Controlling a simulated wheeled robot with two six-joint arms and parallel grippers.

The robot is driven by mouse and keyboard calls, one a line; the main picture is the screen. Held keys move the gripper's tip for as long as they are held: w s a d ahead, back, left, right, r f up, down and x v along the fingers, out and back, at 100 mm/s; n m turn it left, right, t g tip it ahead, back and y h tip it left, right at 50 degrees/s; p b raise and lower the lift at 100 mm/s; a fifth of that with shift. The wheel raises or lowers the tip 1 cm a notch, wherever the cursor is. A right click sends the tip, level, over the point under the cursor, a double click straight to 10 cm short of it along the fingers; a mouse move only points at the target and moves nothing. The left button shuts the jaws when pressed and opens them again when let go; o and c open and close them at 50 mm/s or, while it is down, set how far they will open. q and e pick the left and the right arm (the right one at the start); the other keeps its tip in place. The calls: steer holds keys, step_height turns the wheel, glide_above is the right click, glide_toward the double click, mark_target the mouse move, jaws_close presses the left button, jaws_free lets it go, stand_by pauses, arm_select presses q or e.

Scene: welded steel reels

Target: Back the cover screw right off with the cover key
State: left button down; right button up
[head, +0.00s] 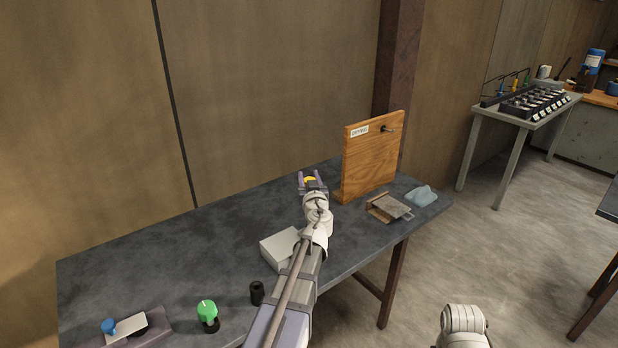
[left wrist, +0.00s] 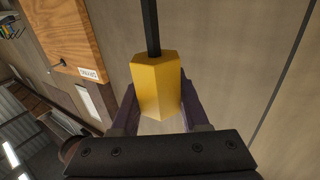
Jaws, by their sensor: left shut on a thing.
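My left gripper (head: 310,178) is shut on a yellow faceted handle (head: 309,181) above the far part of the dark table. In the left wrist view the yellow handle (left wrist: 160,88) sits between the two fingers, with a black shaft (left wrist: 151,25) leading away from the gripper. It looks like the cover key; the shaft's tip is out of that view. I cannot make out a cover screw. A pale grey box (head: 283,247) lies on the table beside my left arm, partly hidden by it. My right gripper is not in view.
An upright wooden board (head: 370,160) with a label and a dark peg stands right of the gripper. A black cylinder (head: 257,293) and green knob (head: 207,310) stand near the front.

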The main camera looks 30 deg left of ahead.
arm_select(q)
steer(key=shift+f, duration=0.1)
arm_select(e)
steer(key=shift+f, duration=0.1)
arm_select(q)
step_height(320, 180, down, 6)
steer(key=b, duration=0.5)
steer(key=shift+r+b, duration=0.25)
steer(key=shift+b, duration=0.05)
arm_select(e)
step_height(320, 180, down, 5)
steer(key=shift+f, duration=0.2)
arm_select(q)
steer(key=shift+s+d, duration=0.1)
steer(key=shift+d, duration=0.05)
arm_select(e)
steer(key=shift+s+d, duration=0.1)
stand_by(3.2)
